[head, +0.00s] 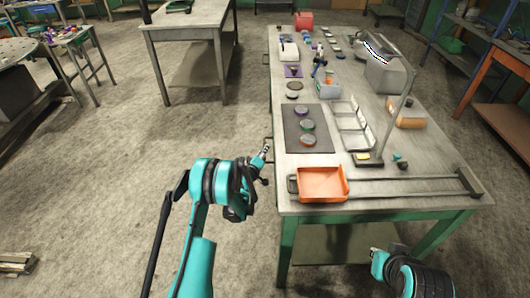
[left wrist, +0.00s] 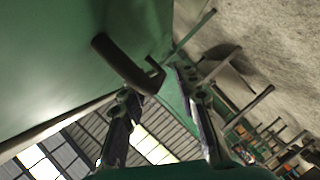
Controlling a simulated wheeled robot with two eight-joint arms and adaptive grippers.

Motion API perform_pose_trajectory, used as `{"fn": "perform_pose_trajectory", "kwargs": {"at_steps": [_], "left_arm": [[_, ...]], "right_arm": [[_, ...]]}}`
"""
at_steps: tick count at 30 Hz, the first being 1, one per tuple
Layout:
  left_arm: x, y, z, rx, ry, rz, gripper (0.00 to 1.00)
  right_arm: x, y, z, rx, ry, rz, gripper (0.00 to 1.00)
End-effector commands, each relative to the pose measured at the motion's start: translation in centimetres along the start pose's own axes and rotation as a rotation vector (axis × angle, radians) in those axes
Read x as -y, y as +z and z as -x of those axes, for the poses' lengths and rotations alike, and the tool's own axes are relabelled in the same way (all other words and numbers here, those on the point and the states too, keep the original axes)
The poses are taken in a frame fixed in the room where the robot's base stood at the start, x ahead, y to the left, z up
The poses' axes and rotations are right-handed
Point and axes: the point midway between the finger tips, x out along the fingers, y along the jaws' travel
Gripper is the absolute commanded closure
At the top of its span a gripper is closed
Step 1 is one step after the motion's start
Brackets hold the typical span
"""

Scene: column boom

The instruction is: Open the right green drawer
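The green-framed workbench (head: 440,214) stands to the right in the head view. Two dark handles stick out of its left side, a near one (head: 269,142) and a far one (head: 266,59). My left gripper (head: 264,155) is at the near handle, beside the bench. In the left wrist view a green drawer front (left wrist: 50,60) fills the upper left, with a dark bent handle (left wrist: 118,62). The fingers of my left gripper (left wrist: 162,88) are spread, and the handle's lower end reaches close to the left fingertip. I cannot tell whether they touch.
On the bench, an orange tray (head: 322,184) sits at the near left corner, by a dark mat (head: 296,145) with round pieces. A grey machine (head: 385,75) stands farther back. Another table (head: 190,18) is at the back left.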

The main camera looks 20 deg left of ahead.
Motion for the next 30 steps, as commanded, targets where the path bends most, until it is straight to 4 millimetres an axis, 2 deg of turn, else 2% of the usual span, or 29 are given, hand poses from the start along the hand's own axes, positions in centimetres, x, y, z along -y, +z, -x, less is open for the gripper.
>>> {"fn": "perform_pose_trajectory", "kwargs": {"at_steps": [4,13,14,17,25,30], "left_arm": [[0.1,0.1,-1.5,0.000,0.000,-0.001,0.69],[-0.1,0.0,-1.8,0.001,0.000,-0.002,0.69],[-0.1,0.0,-1.8,0.001,0.000,-0.002,0.72],[-0.1,0.0,-1.8,0.001,0.000,-0.001,0.98],[0.0,-0.1,-1.8,0.001,-0.001,-0.001,1.00],[0.8,-1.2,-1.5,0.000,-0.002,0.001,1.00]], "right_arm": [[0.0,0.3,-0.5,0.000,0.000,0.000,1.00],[0.0,0.3,-0.5,0.000,0.000,0.000,1.00],[0.0,0.3,-0.5,0.000,0.000,0.000,1.00],[0.0,0.3,-0.5,0.000,0.000,0.000,1.00],[0.0,0.3,-0.5,0.000,0.000,0.000,1.00],[0.0,0.3,-0.5,0.000,0.000,0.000,1.00]]}}
